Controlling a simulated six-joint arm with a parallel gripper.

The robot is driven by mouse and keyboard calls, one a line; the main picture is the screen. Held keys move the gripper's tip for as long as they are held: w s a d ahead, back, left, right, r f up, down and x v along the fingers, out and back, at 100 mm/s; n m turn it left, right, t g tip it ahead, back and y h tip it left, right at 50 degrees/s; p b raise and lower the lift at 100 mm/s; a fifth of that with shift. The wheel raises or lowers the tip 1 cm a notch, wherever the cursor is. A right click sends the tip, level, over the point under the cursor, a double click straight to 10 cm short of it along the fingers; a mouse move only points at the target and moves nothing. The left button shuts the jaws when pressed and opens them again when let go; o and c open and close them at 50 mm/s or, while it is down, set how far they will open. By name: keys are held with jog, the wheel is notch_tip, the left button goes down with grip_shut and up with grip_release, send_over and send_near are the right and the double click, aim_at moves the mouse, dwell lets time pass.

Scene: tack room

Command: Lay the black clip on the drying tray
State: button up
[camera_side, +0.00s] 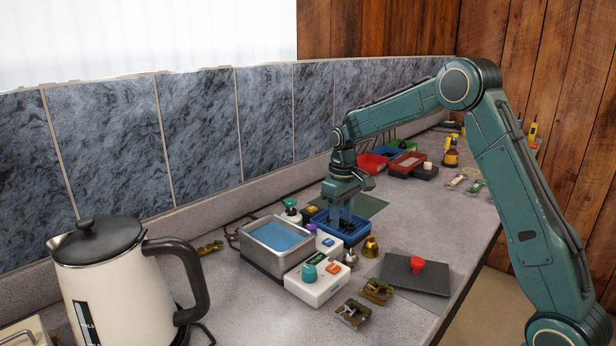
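My gripper (342,212) points straight down over a small blue tray (358,236), with its fingertips low at or inside the tray. At this size I cannot tell whether the fingers are apart or closed, or whether they hold anything. I cannot make out the black clip; it may be hidden by the gripper or the tray walls. I cannot tell for certain which container is the drying tray. Red (371,165), green and blue bins stand together farther back along the counter.
A metal basin of blue liquid (258,258) and a white device with knobs (318,292) stand in front of the gripper. A kettle (110,275) is at left. A dark plate (432,280) with a red knob (417,264) lies right. Camouflage-coloured pieces (352,314) lie near the front edge.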

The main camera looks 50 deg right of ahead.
aim_at(342, 222)
jog(key=shift+r, duration=0.2)
notch_tip(342, 222, up, 12)
dwell(0.8)
dwell(0.5)
jog(key=s+a+r+t, duration=0.1)
jog(key=s+a+r, duration=0.25)
jog(key=s, duration=0.45)
jog(key=s+a+r+t, duration=0.2)
jog(key=s+a+r, duration=0.1)
jog(key=s+a, duration=0.3)
jog(key=s+a+f+t, duration=0.1)
jog(key=s+a+f, duration=0.1)
jog(key=s, duration=0.6)
jog(key=s+a+f+t, duration=0.1)
jog(key=s+f, duration=0.2)
jog(key=s, duration=0.5)
jog(key=shift+s+a+t, duration=0.15)
jog(key=shift+a+t, duration=0.15)
jog(key=shift+a, duration=0.05)
